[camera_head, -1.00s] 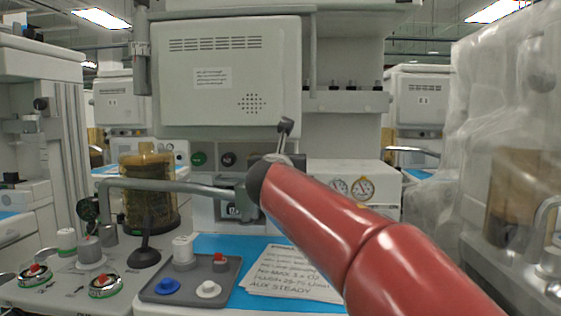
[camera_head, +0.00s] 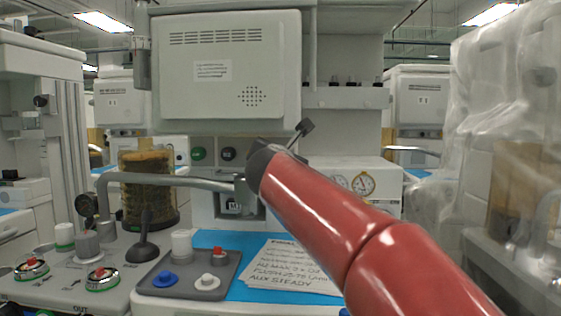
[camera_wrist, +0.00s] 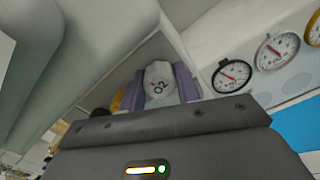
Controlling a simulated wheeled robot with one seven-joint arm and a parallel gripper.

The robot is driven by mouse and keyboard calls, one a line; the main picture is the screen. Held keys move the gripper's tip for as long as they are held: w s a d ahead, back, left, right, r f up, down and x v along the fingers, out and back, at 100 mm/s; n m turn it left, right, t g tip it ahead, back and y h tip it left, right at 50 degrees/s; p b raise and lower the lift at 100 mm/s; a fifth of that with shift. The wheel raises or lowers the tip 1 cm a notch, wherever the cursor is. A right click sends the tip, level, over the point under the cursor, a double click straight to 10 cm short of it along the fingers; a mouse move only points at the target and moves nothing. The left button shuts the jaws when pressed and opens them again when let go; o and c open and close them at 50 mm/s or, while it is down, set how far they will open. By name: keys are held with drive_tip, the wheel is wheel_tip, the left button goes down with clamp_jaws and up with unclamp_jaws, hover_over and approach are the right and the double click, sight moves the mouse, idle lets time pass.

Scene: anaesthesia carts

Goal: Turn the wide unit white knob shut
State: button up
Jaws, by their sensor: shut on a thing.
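A white knob marked O2 (camera_wrist: 159,82) shows in the wrist view, between the two purple fingers of my gripper (camera_wrist: 162,90). The fingers are shut on its sides. In the head view my red arm covers the knob and the fingers; only the dark wrist end shows, in front of the middle unit (camera_head: 330,135). How far the knob is turned cannot be told.
Round gauges (camera_wrist: 233,76) sit right of the knob. A green knob (camera_head: 198,154) and a black knob (camera_head: 228,154) are left of my wrist. A grey pipe (camera_head: 165,180) crosses at left. A grey tray (camera_head: 150,292) and paper sheets (camera_head: 290,270) lie below.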

drive_tip(key=shift+f+m+b, duration=0.1)
drive_tip(key=shift+m+b, duration=0.65)
drive_tip(key=shift+m, duration=1.05)
drive_tip(key=o, duration=0.7)
drive_tip(key=shift+s, duration=0.1)
drive_tip(key=s+b, duration=0.1)
drive_tip(key=s, duration=0.6)
drive_tip(key=shift+s+a+b, duration=0.15)
drive_tip(key=shift+s+b, duration=0.15)
